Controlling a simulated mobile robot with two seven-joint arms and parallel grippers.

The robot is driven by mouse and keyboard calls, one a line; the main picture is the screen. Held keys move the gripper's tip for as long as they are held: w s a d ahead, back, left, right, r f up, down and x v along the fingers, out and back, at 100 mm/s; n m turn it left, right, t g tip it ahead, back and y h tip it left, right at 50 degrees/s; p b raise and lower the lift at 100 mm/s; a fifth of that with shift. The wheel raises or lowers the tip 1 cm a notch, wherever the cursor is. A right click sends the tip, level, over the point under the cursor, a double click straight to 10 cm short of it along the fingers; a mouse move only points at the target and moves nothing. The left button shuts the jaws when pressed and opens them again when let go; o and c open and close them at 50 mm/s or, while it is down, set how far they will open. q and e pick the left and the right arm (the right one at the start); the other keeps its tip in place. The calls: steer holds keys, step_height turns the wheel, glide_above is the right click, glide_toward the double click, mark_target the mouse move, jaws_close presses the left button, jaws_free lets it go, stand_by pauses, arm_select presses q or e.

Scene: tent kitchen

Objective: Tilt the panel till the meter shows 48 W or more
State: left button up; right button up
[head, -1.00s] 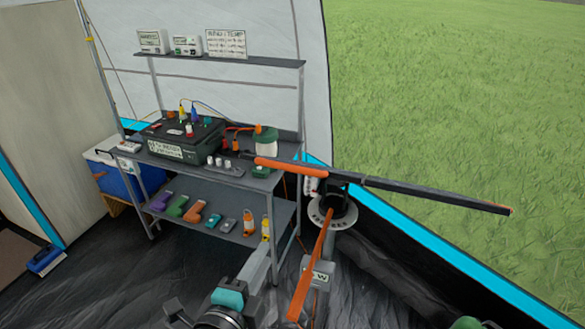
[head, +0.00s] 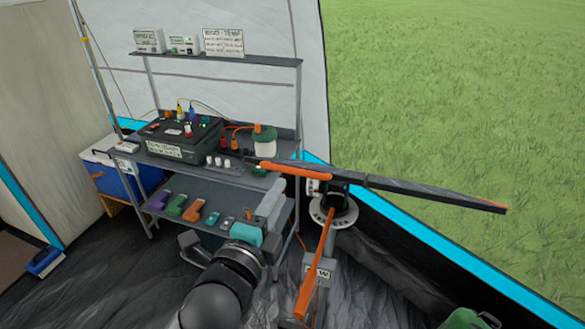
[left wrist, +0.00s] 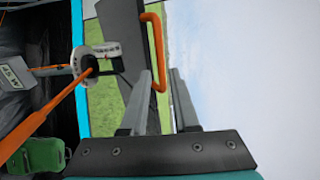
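The dark panel (head: 435,190) shows nearly edge-on in the head view, beside the post with the white dial ring (head: 323,216). An orange handle (head: 295,170) is on its near end. My left gripper (head: 274,197) is raised below and left of that handle. In the left wrist view its fingers (left wrist: 160,78) are apart, with the orange handle (left wrist: 159,50) beyond and seen between them; I cannot tell any contact. Small white boxes with displays (head: 182,45) stand on the upper shelf; a meter reading cannot be read. My right gripper is not in view.
An orange bar (head: 316,265) slants down from the post near a grey box marked W (head: 318,273). The bench (head: 205,183) carries a black power box (head: 185,137). A green can (head: 465,319) is at lower right. Grass lies beyond the tent wall.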

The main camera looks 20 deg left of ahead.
mark_target(291, 173)
arm_select(q)
steer(key=w, duration=0.8)
steer(key=shift+w+d, duration=0.15)
steer(key=shift+w, duration=0.15)
jaws_close()
steer(key=shift+f, duration=0.1)
stand_by(1.1)
